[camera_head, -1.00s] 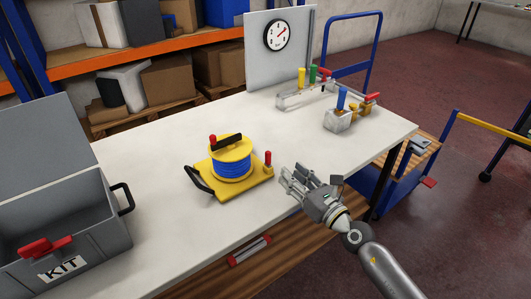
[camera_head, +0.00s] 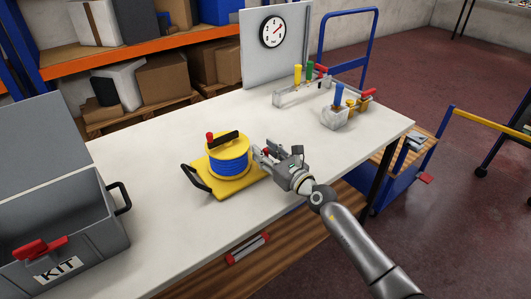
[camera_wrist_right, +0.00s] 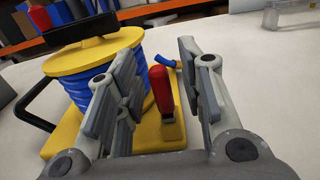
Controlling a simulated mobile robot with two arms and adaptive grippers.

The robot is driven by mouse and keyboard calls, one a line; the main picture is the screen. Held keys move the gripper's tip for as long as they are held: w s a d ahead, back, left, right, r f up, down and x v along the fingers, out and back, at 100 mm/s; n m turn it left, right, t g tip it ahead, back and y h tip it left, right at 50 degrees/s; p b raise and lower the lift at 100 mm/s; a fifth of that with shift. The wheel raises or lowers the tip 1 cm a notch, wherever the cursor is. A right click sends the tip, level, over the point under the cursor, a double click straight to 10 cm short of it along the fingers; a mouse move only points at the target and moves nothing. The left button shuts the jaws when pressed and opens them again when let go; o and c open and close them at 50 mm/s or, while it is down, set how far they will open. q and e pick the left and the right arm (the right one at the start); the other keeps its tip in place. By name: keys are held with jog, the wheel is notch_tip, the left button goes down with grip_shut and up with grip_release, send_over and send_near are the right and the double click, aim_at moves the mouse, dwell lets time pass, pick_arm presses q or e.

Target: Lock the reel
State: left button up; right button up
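The reel (camera_head: 229,160) is a yellow drum wound with blue hose or cable, on a yellow base plate (camera_head: 221,189) with a black handle. It has a black bar and a red knob on top. In the right wrist view the reel (camera_wrist_right: 92,80) fills the left side. A red-handled lever (camera_wrist_right: 161,88) stands upright on the base between the fingers of my open right gripper (camera_wrist_right: 160,95); I see no clear contact. In the head view my right gripper (camera_head: 266,156) is at the right side of the base and partly hides the lever. My left gripper is not in view.
A grey KIT box (camera_head: 62,225) with a red latch stands at the left. A clear holder with coloured handles (camera_head: 297,97) and a block with a blue handle (camera_head: 339,97) stand at the back right. A gauge panel (camera_head: 258,50) rises behind. The table's middle is clear.

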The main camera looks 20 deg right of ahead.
jog(key=shift+w, duration=0.2)
grip_shut()
dwell(0.4)
jog(key=shift+w+d+m+p, duration=0.1)
jog(key=shift+d+m+p, duration=0.25)
jog(key=shift+m, duration=0.75)
jog(key=shift+w+d+f+m, duration=0.1)
jog(key=shift+d+m, duration=0.1)
jog(key=shift+m, duration=0.4)
jog(key=shift+w+d+m, duration=0.1)
jog(key=shift+d+m, duration=0.1)
jog(key=shift+m, duration=0.4)
jog(key=m, duration=0.1)
jog(key=d+f+m, duration=0.1)
jog(key=m, duration=0.1)
jog(key=m+p, duration=0.1)
jog(key=m, duration=0.1)
jog(key=shift+w+d+f, duration=0.15)
jog(key=shift+w+d, duration=0.1)
jog(key=shift+m, duration=0.3)
